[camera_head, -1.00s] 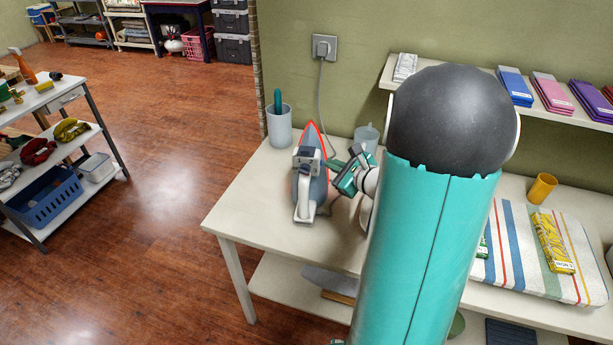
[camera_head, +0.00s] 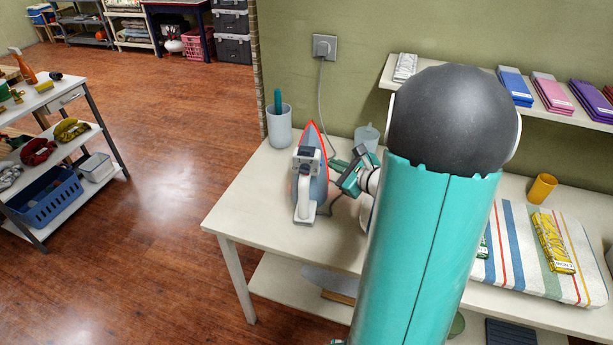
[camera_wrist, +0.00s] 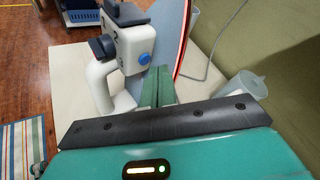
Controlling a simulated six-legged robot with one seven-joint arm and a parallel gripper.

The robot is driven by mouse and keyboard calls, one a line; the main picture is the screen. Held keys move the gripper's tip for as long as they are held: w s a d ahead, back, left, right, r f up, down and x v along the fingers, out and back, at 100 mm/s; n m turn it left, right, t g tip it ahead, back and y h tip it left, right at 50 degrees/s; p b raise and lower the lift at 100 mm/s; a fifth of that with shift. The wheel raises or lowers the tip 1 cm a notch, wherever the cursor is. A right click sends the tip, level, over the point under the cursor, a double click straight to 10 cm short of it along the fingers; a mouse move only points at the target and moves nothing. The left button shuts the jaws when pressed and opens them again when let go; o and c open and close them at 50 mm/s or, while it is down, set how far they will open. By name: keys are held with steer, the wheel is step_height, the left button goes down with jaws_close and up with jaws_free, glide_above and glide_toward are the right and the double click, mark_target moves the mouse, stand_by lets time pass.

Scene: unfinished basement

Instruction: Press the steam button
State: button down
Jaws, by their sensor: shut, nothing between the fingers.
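A white and grey-blue iron with a red edge (camera_head: 305,185) stands upright on its heel on the table, tip up. In the wrist view its white handle (camera_wrist: 100,85) is at upper left, with dark knobs on top and a round blue button (camera_wrist: 145,58) on the side facing my gripper. I cannot tell which of these is the steam button. My gripper (camera_head: 338,170) is just right of the iron. Its green fingers (camera_wrist: 157,86) are shut and empty, below the blue button in the wrist view; a small gap seems to separate them from it.
A grey cup with a green item (camera_head: 279,124) stands behind the iron, and a translucent jug (camera_head: 367,137) behind my gripper. A cord runs up to the wall outlet (camera_head: 324,47). The table's left front (camera_head: 245,220) is clear. A striped mat (camera_head: 515,265) lies right of my arm.

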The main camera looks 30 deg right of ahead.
steer(key=shift+s+d, duration=2)
steer(key=shift+d, duration=0.2)
